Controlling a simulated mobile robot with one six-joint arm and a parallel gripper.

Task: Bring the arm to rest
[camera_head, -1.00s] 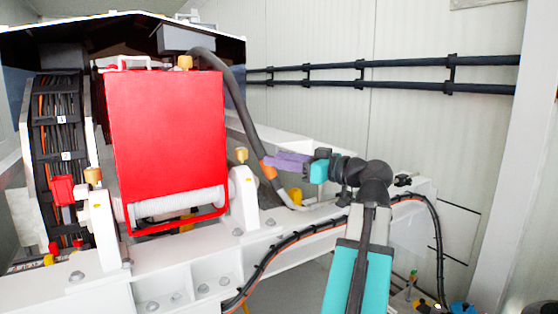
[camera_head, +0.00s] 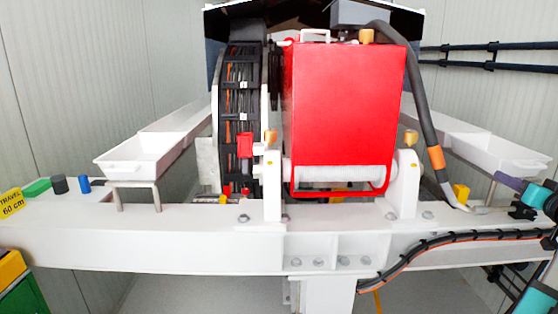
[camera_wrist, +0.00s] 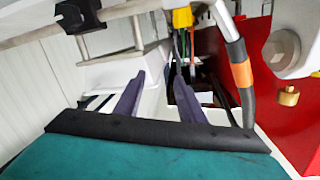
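My gripper (camera_head: 514,183) shows at the right edge of the head view, with its purple fingers pointing left above the right end of the white beam. My teal arm runs down out of the picture below it, mostly cut off. In the wrist view my gripper (camera_wrist: 158,74) has its two purple fingers apart with nothing held between them. The black hose with an orange band (camera_wrist: 240,70) passes to the right of the fingers there.
The red box (camera_head: 345,105) stands mid-beam beside the cable-filled wheel (camera_head: 240,120). White trays stand at left (camera_head: 140,160) and right (camera_head: 490,148). The white beam (camera_head: 180,245) spans the front. Black rails (camera_head: 500,67) run along the right wall.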

